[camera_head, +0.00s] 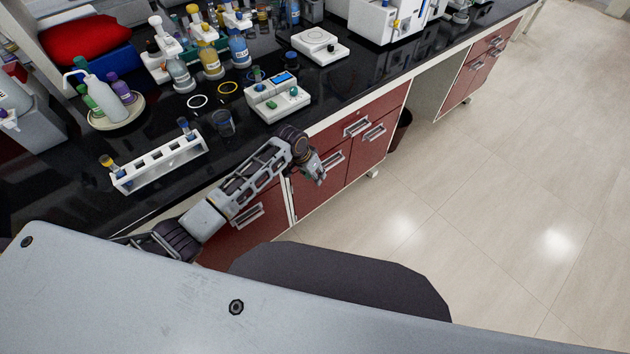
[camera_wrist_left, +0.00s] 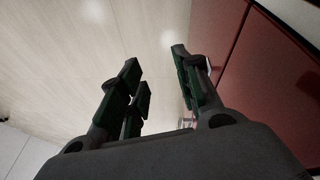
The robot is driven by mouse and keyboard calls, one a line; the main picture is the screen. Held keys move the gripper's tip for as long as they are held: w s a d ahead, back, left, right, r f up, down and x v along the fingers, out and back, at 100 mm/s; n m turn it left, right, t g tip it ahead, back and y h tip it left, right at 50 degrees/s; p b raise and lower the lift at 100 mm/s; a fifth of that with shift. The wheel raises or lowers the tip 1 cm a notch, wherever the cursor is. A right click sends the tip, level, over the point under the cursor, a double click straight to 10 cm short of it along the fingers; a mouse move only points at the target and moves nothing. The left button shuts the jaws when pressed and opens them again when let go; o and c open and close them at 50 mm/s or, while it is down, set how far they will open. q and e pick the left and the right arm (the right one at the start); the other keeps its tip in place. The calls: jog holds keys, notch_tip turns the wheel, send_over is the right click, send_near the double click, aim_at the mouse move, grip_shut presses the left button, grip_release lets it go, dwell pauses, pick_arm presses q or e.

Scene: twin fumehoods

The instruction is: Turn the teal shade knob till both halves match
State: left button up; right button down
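A small white instrument (camera_head: 291,106) with a blue display (camera_head: 283,77) stands near the front edge of the black bench in the head view. Small green knobs sit on it; one green knob (camera_head: 271,105) is at its front. The picture is too small to tell which is the teal shade knob or whether its two halves match. My left gripper (camera_head: 320,173) hangs beyond the bench edge, in front of the red drawers, apart from the instrument. In the left wrist view the left gripper (camera_wrist_left: 157,62) is open and empty, over the floor. My right gripper is not in view.
A white tube rack (camera_head: 160,164) and a dark beaker (camera_head: 223,123) stand left of the instrument. Several reagent bottles and a white hotplate (camera_head: 319,44) are behind it. Red drawers (camera_head: 375,130) with handles lie below the bench edge. The floor (camera_head: 480,190) at right is clear.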

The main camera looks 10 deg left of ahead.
pick_arm(q)
jog(key=shift+s+a+f+n, duration=0.1)
jog(key=shift+a+f+n, duration=0.05)
jog(key=shift+f, duration=0.8)
jog(key=shift+s+a+f+n, duration=0.1)
jog(key=shift+f+n, duration=0.05)
jog(key=shift+f, duration=0.8)
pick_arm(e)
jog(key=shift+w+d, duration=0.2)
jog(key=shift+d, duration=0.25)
